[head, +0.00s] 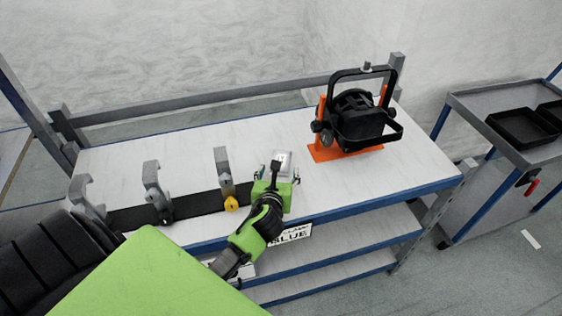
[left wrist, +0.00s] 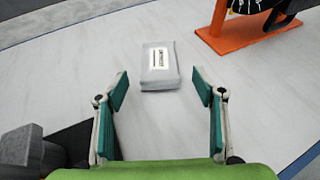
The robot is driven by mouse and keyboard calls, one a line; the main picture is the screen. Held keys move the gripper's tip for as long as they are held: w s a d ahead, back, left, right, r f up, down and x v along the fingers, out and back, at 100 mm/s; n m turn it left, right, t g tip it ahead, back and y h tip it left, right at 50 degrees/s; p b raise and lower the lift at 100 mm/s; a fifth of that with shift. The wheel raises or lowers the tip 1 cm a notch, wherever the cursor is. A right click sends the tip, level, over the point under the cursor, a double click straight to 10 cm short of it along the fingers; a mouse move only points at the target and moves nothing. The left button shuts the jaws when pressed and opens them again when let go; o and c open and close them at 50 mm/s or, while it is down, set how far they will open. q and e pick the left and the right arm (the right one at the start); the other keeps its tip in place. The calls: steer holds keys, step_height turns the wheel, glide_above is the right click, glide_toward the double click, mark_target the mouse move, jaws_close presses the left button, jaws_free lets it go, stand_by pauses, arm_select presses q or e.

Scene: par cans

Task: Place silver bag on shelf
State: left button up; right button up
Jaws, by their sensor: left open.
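The silver bag (head: 283,160) is a small silver-grey block with a white label. It lies flat on the white top of the shelf unit (head: 400,165). In the left wrist view the bag (left wrist: 159,68) lies just beyond my fingertips, roughly centred between them. My left gripper (head: 277,177) is at the front edge of the top, close to the bag, and partly hides it in the head view. In the left wrist view its two teal-padded fingers (left wrist: 160,90) are spread wide with nothing between them. My right gripper is not in view.
A black par can (head: 355,118) stands on an orange stand (head: 345,153) to the bag's right. Grey hooks (head: 222,168) on a black strip stand to the left. Two lower shelf levels (head: 350,242) lie under the top. A grey trolley (head: 480,105) with black trays stands at right.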

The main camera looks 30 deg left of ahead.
arm_select(q)
steer(key=shift+w+a+f, duration=0.15)
steer(key=shift+w, duration=0.1)
steer(key=shift+w+a, duration=0.1)
steer(key=shift+w, duration=0.05)
steer(key=shift+w+a, duration=0.15)
steer(key=shift+w, duration=0.15)
steer(key=x, duration=0.3)
steer(key=shift+w+a+p, duration=0.1)
steer(key=shift+w+p, duration=0.05)
steer(key=shift+p, duration=0.25)
steer(key=shift+w+a+f, duration=0.1)
steer(key=shift+w+a, duration=0.1)
steer(key=shift+w, duration=0.15)
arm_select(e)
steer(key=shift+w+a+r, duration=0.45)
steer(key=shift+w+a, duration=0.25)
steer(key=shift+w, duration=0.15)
arm_select(q)
steer(key=shift+c, duration=1.2)
steer(key=c, duration=1)
steer(key=shift+c, duration=0.6)
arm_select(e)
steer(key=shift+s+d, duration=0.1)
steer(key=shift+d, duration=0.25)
